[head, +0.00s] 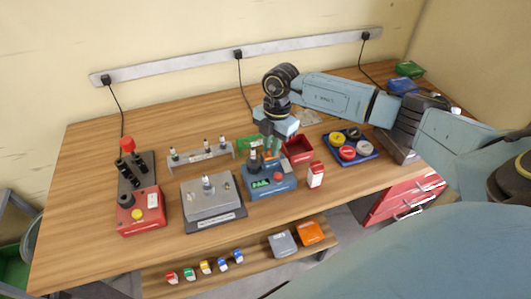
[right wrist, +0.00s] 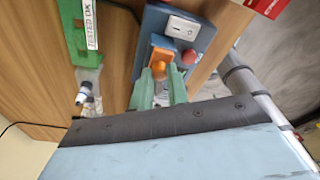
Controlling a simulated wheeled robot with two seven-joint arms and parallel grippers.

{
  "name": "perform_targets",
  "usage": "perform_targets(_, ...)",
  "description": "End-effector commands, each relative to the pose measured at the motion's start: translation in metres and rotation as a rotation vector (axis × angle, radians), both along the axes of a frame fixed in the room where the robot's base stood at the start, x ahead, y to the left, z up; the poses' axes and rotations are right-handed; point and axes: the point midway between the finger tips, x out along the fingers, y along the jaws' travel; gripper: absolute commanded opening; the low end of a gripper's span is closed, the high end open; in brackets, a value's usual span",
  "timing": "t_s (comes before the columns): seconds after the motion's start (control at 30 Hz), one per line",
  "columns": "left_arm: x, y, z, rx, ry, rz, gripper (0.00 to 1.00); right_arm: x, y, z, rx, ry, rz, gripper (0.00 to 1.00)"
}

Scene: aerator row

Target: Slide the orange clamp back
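The orange clamp (right wrist: 168,56) sits on the blue test unit (right wrist: 196,28) in the right wrist view, beside a white rocker switch and a red button. My right gripper (right wrist: 160,76) is at the clamp, its green fingers on either side of the clamp's near end. Whether they press on it I cannot tell. In the head view my right gripper (head: 268,152) reaches down over the back of the blue unit (head: 283,188), which has a green display and a red button. The clamp is mostly hidden there. My left gripper is not in view.
A green tray (right wrist: 70,15) marked TESTED OK lies close beside the blue unit. A grey plate fixture (head: 208,200) and a red control box (head: 140,215) stand left. A red bin (head: 298,148), a red-and-white carton (head: 316,175) and a blue tray (head: 372,156) stand right.

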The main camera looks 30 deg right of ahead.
Motion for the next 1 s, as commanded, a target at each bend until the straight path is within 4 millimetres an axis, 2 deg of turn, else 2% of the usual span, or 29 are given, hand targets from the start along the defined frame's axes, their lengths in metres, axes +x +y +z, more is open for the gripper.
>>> perform_targets(0.03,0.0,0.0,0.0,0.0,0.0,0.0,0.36,0.0,-0.001,0.0,-0.002,0.001,-0.002,0.21)
perform_targets(0.1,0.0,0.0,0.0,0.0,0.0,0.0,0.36,0.0,-0.001,0.0,-0.002,0.001,-0.002,0.31)
perform_targets(0.13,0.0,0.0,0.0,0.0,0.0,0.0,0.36,0.0,-0.001,0.0,-0.002,0.001,-0.002,0.32)
perform_targets(0.47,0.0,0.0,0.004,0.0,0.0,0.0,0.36,0.0,-0.001,0.004,-0.002,0.0,-0.001,0.32)
perform_targets(1.0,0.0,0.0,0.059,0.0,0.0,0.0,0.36,0.0,-0.001,0.068,-0.002,0.0,-0.001,0.32)
